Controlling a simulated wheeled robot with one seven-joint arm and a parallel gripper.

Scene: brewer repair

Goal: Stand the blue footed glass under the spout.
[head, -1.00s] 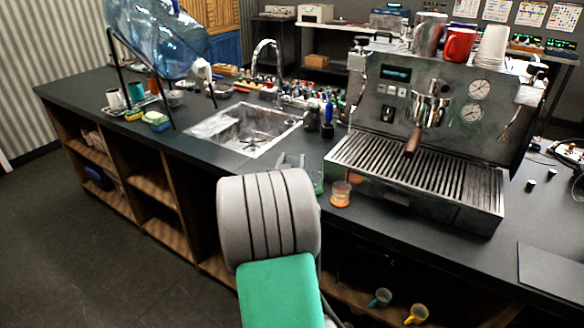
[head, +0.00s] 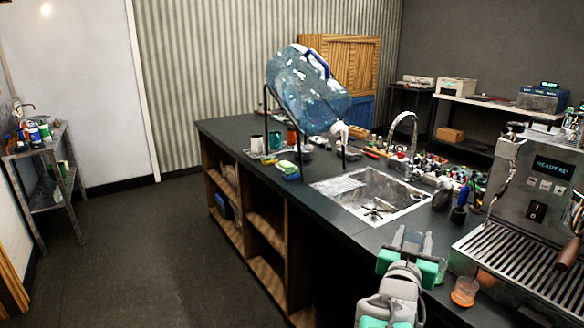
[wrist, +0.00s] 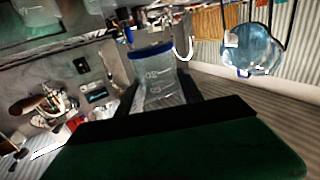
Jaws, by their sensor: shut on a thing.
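My gripper (head: 410,240) is over the counter's front edge, before the sink, in the head view. In the wrist view it is shut on the blue footed glass (wrist: 155,88), a clear cup with a blue foot. That view is upside down, so the foot points down and the glass looks roughly upright. In the head view my gripper mostly hides the glass. A big blue water bottle (head: 308,88) lies tilted on a black stand, with a white spout (head: 339,129) at its lower end. The bottle also shows in the wrist view (wrist: 252,52).
The sink (head: 372,196) and faucet (head: 404,125) lie between my gripper and the bottle. Cups and sponges (head: 287,170) stand near the bottle stand. An orange cup (head: 465,291) and the espresso machine (head: 535,190) are at right. Open floor (head: 150,250) lies left.

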